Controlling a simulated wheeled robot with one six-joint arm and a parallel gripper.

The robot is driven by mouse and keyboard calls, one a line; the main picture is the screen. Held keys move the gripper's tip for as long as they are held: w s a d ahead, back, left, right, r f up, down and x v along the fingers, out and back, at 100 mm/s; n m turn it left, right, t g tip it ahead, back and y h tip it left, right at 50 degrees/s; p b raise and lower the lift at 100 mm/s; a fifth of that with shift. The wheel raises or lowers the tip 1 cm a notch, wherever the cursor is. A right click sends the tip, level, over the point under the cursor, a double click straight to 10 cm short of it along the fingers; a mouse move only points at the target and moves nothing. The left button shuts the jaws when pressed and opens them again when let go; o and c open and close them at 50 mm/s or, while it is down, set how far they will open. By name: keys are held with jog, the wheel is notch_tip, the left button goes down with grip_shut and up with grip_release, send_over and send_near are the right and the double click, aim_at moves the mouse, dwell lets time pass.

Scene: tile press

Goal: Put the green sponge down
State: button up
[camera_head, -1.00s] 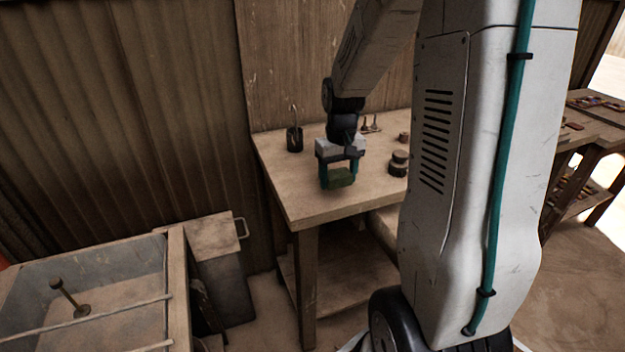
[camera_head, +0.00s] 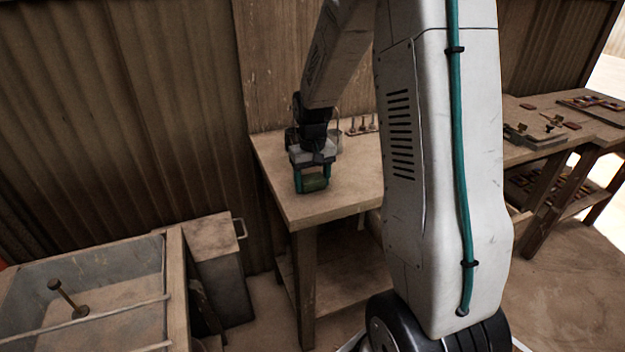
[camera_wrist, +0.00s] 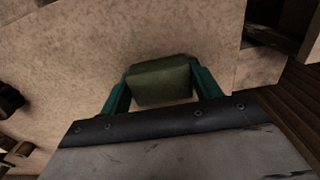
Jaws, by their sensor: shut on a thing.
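The green sponge (camera_head: 313,183) is a small dull-green block between the two teal fingers of my gripper (camera_head: 312,182). In the wrist view the sponge (camera_wrist: 160,81) fills the gap between the fingers, and my gripper (camera_wrist: 161,88) is shut on it. The sponge is over the left part of the wooden table (camera_head: 335,205), close to its top. I cannot tell whether its underside touches the wood.
Small upright tools (camera_head: 362,125) stand at the table's back. Bare tabletop lies right and front of the sponge. A metal-lined tank (camera_head: 120,245) stands at left, a workbench (camera_head: 590,125) at right.

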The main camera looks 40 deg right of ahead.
aim_at(313, 178)
jog(key=shift+f, duration=0.2)
jog(key=o, duration=1)
jog(key=shift+s+f, duration=0.1)
jog(key=shift+s, duration=0.05)
jog(key=shift+o, duration=0.2)
jog(key=shift+a, duration=0.1)
notch_tip(313, 178, up, 12)
jog(key=s+a+r, duration=0.5)
jog(key=a+r, duration=0.1)
jog(key=s+a+n, duration=0.1)
jog(key=s+a, duration=0.2)
jog(key=s, duration=0.4)
jog(key=s+a+r+n, duration=0.1)
jog(key=s+a, duration=0.3)
jog(key=s, duration=0.3)
jog(key=s+a+n+t, duration=0.1)
jog(key=s+a, duration=0.2)
jog(key=s, duration=0.4)
jog(key=shift+s+a+r, duration=0.15)
jog(key=shift+s+a, duration=0.15)
jog(key=shift+s, duration=0.1)
